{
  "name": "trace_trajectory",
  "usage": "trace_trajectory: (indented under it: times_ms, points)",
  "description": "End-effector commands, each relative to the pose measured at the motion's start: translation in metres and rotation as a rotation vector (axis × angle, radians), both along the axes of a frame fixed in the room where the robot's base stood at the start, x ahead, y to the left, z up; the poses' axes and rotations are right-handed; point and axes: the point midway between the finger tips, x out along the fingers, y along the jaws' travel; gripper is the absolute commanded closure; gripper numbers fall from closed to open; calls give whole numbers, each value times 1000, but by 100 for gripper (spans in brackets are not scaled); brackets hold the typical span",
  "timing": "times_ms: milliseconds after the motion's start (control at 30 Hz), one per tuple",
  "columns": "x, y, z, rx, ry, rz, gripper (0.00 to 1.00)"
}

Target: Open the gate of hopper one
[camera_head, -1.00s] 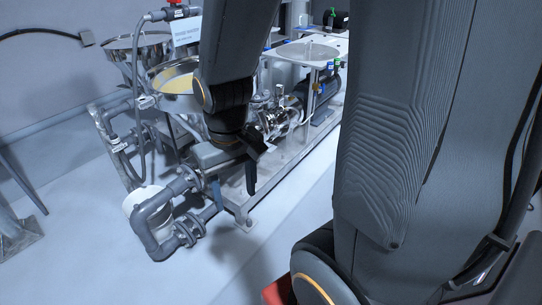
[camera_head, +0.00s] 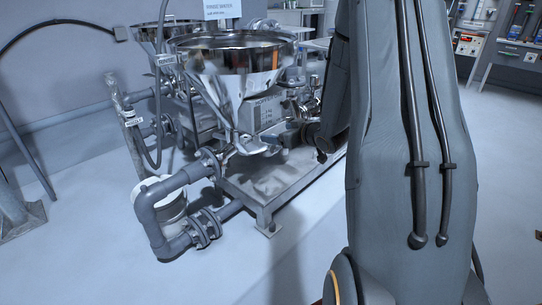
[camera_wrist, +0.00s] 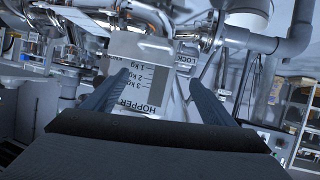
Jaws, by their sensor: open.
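A steel cone-shaped hopper (camera_head: 238,70) stands at the front of the skid in the head view. A second steel hopper (camera_head: 146,38) is partly hidden behind it to the left. A pale label plate (camera_head: 268,112) with dark print is beside the front hopper's lower cone. In the wrist view a plate (camera_wrist: 142,75) reads "HOPPER" with kilogram lines, turned over; its number is not legible. My gripper (camera_wrist: 158,78) is open and empty, its two fingers apart in front of this plate. I cannot make out a gate handle. My arm hides part of the skid.
Grey pipework (camera_head: 160,215) curves around a white bucket (camera_head: 165,200) at the front left. A "rinse water" sign (camera_head: 222,9) is above the front hopper. Bare floor (camera_head: 290,260) lies before the skid (camera_head: 262,213). Tool boards are at the far right.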

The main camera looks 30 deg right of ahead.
Motion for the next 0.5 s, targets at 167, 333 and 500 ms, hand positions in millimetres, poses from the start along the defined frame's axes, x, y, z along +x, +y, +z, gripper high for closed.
trace_trajectory:
  times_ms: [167, 333, 500]
  points:
    - [11, -24, -51, 80, -176, 90, 22]
    - [5, -35, -70, 147, -297, 163, 22]
    - [-1, -39, -76, 181, -355, 197, 22]
